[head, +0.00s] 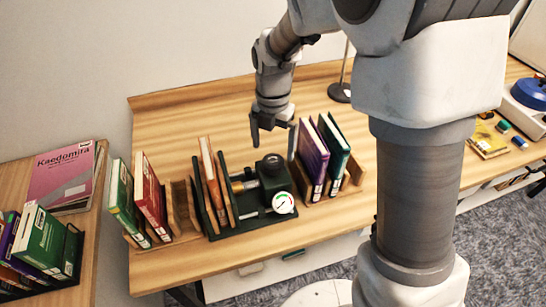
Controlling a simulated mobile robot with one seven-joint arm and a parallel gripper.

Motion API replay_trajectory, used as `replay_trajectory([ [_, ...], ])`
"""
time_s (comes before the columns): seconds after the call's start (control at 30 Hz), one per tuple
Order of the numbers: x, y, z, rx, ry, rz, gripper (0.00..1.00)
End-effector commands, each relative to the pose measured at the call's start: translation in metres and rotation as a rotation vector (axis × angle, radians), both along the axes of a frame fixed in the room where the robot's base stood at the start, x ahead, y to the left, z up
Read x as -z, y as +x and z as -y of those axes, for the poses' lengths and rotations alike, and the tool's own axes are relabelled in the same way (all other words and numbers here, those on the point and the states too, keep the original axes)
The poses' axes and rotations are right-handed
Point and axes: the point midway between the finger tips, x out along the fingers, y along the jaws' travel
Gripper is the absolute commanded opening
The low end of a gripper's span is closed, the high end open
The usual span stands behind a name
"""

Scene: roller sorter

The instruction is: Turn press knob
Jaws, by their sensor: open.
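The press (259,207) is a dark green device near the front of the wooden table, with a round white gauge (284,203) at its front right. A black knob (272,164) sits on top of its dark block. A brown book (212,179) stands upright in the left part of the press. My gripper (273,140) points down just above and behind the knob, its fingers spread apart and empty. It appears apart from the knob, though the exact gap is hard to tell.
A wooden rack with a green book (124,198) and a red book (149,194) stands left of the press. Another rack holds a purple book (313,158) and a dark green book (334,152) close on the right. The table behind is mostly clear, with a lamp base (340,92).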

Motion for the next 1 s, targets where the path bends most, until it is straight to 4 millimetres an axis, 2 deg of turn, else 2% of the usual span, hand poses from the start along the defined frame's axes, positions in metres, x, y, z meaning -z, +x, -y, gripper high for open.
replay_trajectory([
  [0.1, 0.024, -0.001, 0.000, 0.001, -0.001, -0.004, 1.00],
  [0.3, 0.047, 0.000, 0.000, 0.000, 0.000, -0.001, 1.00],
  [0.7, 0.054, 0.000, 0.000, 0.001, 0.001, 0.000, 0.98],
  [1.0, 0.053, 0.000, 0.000, 0.001, 0.001, 0.000, 0.44],
])
